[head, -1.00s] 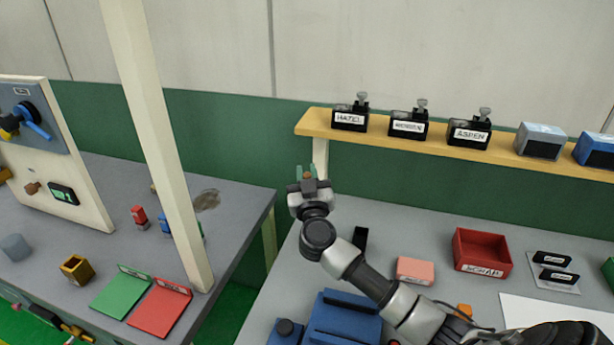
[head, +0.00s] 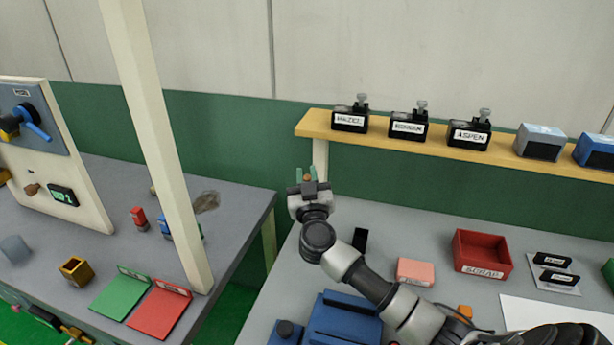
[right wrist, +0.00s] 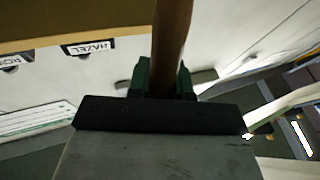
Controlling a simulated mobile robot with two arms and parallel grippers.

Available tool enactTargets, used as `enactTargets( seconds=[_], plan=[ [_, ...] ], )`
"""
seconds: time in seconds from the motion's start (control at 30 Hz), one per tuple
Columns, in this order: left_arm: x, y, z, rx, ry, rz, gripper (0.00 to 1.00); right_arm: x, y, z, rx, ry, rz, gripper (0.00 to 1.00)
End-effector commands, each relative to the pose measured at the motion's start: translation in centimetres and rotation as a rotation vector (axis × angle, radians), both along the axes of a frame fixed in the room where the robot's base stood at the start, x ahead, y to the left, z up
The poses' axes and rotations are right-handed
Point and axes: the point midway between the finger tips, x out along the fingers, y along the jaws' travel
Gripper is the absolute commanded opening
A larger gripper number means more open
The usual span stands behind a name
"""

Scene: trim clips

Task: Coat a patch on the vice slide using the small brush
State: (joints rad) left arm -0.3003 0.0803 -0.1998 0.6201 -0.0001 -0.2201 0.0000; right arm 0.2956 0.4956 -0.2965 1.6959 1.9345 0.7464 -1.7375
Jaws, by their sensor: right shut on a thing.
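My right gripper (head: 308,177) is raised over the back left of the right-hand bench, left of the shelf. It is shut on a brown wooden handle, which I take to be the small brush (right wrist: 172,45). In the right wrist view the handle stands between the green fingertips (right wrist: 165,80) and runs out of the top of the picture. The bristles do not show. A blue block-like body (head: 345,318), probably the vice, sits at the front left of the bench, partly cut off and partly behind my right arm. I cannot make out its slide clearly. My left gripper is not in view.
A yellow shelf (head: 440,146) carries black labelled clips and blue-topped boxes. A red SCRAP bin (head: 482,252), a pink block (head: 415,271) and a small black block (head: 360,240) stand on the right-hand bench. A cream post (head: 160,150) rises at the left bench.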

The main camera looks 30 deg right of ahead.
Motion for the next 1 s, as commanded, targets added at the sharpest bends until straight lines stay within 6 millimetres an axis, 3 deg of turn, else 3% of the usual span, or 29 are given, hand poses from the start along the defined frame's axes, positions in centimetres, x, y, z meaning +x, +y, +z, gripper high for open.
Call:
enactTargets(
  seconds=[1.0],
  plan=[
    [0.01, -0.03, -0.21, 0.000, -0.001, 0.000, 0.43, 0.00, 0.01, -0.83, 0.001, 0.002, 0.001, 0.00]
  ],
)
